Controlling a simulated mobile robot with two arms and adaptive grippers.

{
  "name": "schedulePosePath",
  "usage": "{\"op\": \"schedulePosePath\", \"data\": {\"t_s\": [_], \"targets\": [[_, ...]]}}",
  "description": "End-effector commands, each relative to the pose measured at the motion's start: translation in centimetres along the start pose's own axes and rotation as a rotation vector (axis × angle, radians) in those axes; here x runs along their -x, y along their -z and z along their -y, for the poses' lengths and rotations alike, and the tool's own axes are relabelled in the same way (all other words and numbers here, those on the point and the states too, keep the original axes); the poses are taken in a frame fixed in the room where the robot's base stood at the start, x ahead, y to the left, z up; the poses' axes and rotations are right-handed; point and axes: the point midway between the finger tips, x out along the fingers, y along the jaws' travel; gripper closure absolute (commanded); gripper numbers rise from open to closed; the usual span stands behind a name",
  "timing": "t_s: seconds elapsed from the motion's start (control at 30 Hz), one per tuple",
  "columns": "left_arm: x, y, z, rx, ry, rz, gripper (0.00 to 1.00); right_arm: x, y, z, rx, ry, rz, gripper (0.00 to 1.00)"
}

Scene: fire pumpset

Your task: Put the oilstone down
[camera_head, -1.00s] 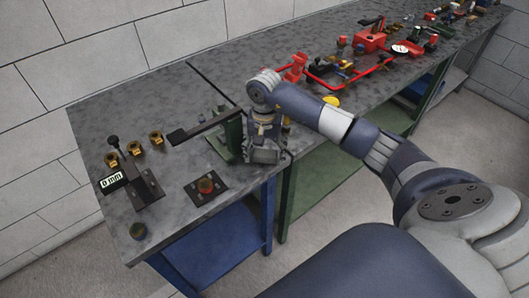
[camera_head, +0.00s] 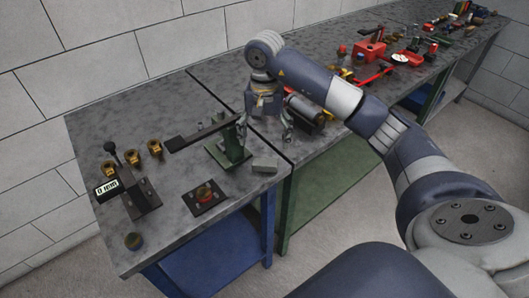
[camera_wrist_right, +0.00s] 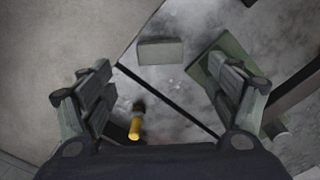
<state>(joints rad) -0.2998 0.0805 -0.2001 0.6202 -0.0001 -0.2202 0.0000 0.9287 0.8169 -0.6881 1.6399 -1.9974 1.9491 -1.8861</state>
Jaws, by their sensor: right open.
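The oilstone (camera_head: 264,164), a small grey block, lies flat on the bench top near the front edge, just right of the green stand. It also shows in the right wrist view (camera_wrist_right: 161,51), lying clear of both fingers. My right gripper (camera_head: 265,128) is open and empty, above the bench and behind the oilstone in the head view. Its spread fingers show at both sides of the right wrist view (camera_wrist_right: 162,85). My left gripper is not in view.
The green stand (camera_head: 229,146) with a dark flat arm stands left of the oilstone. A dark plate with a red-topped part (camera_head: 205,194) lies nearer the front. A gauge with a display (camera_head: 107,189) and brass fittings (camera_head: 155,148) are at left. A dark cylinder (camera_head: 306,112) is right of the gripper.

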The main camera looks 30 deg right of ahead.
Motion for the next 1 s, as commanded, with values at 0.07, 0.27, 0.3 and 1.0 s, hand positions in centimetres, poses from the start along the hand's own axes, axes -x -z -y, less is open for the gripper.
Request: {"op": "schedulePosePath", "data": {"t_s": [0.07,0.27,0.3,1.0], "targets": [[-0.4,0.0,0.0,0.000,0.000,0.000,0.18,0.9,0.1,0.0,-0.001,0.001,-0.002,0.18],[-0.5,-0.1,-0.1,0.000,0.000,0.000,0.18,2.2,0.0,0.0,0.000,-0.001,0.001,0.18],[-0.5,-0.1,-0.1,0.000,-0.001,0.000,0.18,2.2,0.0,0.0,0.000,-0.001,0.001,0.18],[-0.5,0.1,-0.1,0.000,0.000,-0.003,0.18,2.3,0.0,0.0,0.000,-0.001,0.001,0.18]]}}
